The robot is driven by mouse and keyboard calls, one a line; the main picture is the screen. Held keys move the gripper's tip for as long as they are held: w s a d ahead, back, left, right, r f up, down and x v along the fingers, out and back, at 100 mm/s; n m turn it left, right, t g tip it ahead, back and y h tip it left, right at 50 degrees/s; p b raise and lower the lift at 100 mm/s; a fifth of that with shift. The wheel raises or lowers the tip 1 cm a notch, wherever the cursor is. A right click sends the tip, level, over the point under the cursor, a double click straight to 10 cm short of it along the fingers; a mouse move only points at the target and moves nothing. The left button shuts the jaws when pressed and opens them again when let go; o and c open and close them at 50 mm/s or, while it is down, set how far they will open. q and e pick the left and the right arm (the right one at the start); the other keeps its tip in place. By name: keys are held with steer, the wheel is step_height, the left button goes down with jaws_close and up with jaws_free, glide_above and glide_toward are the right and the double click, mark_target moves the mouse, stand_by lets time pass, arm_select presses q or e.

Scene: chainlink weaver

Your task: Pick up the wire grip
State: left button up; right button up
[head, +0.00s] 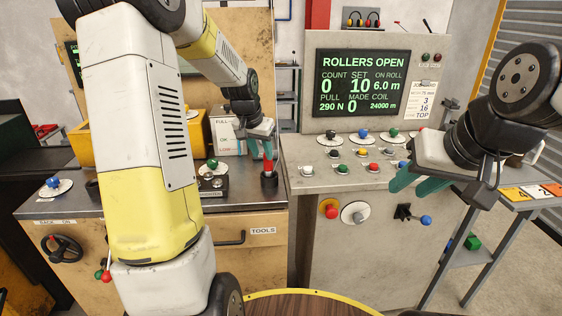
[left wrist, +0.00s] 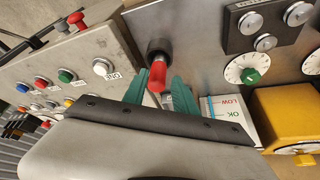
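A red-handled tool, which looks like the wire grip (head: 268,166), stands upright in a dark round holder (head: 269,182) on the metal worktop. My left gripper (head: 264,150) is just above it with its teal fingers apart. In the left wrist view, the red handle (left wrist: 157,76) shows between the two open fingertips (left wrist: 158,88), with a gap on each side. The tool's lower end is hidden in the holder. My right gripper (head: 418,184) is off to the right in front of the control panel, its teal fingers apart and empty.
A control console (head: 345,178) with several knobs stands right of the holder, below a screen reading ROLLERS OPEN (head: 362,83). A dark dial block (head: 213,186), a gauge card (head: 224,134) and a yellow box (left wrist: 289,116) are close by. A tools drawer (head: 245,237) is below the worktop.

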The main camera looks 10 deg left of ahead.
mark_target(268, 166)
arm_select(q)
steer(key=x, duration=0.4)
steer(key=w+x, duration=0.1)
steer(key=x, duration=0.3)
steer(key=shift+d+f, duration=0.1)
steer(key=shift+d, duration=0.05)
jaws_close()
